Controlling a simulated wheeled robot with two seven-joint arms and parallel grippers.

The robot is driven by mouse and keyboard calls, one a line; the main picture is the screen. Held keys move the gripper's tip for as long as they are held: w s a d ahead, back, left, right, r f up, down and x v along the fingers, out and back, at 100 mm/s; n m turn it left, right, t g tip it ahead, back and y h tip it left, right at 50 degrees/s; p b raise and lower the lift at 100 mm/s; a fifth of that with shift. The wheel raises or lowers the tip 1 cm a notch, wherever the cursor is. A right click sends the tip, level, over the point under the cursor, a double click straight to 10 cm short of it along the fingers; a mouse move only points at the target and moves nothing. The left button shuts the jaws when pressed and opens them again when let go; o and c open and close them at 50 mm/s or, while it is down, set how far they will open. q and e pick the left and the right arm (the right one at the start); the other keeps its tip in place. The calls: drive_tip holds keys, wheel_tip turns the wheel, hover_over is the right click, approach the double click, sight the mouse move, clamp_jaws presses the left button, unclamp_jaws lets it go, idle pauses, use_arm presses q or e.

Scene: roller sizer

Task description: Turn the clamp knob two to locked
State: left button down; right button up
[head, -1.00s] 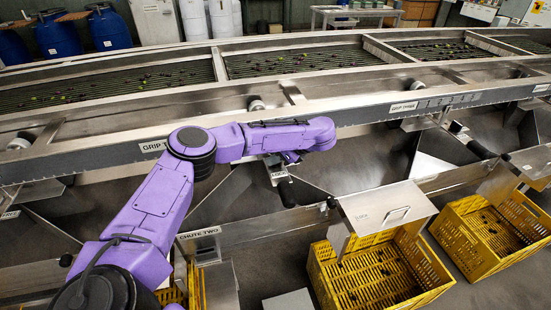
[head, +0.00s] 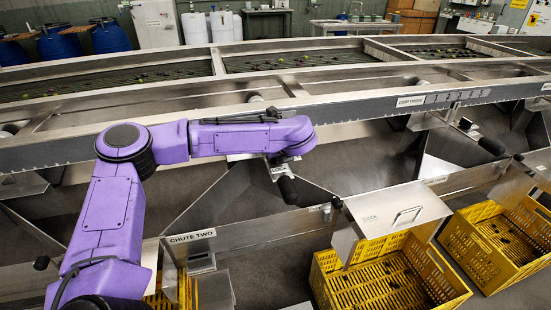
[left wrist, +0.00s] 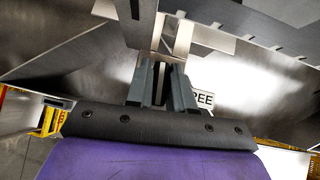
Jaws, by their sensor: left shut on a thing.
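My left gripper (left wrist: 165,88) is at the underside of the long grey front rail (head: 360,128). In the left wrist view its two grey fingers are close together around a narrow dark part, which I take to be clamp knob two. The knob's shape and turn angle are hidden by the fingers. In the head view my forearm covers the rail there, and the fingertips are largely hidden below the wrist. A small white label plate (head: 279,171) and a black handle (head: 288,190) show just below the wrist. My right gripper is not in view.
A rail label reading CLAMP THREE (head: 410,101) is to the right. A sloping metal plate labelled CHUTE TWO (head: 192,236) lies below the arm. Yellow crates (head: 395,302) stand at front right, one under a metal cover (head: 385,215). Sorting rollers (head: 120,85) run behind the rail.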

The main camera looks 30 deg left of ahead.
use_arm(q)
drive_tip(key=shift+m+t+h+b, duration=0.3)
drive_tip(key=shift+m, duration=0.2)
drive_tip(key=c, duration=1.1)
unclamp_jaws()
drive_tip(key=b+v, duration=0.1)
drive_tip(key=v, duration=0.9)
drive_tip(key=shift+s+d+r, duration=0.1)
drive_tip(key=shift+s+r, duration=0.1)
drive_tip(key=shift+s, duration=0.05)
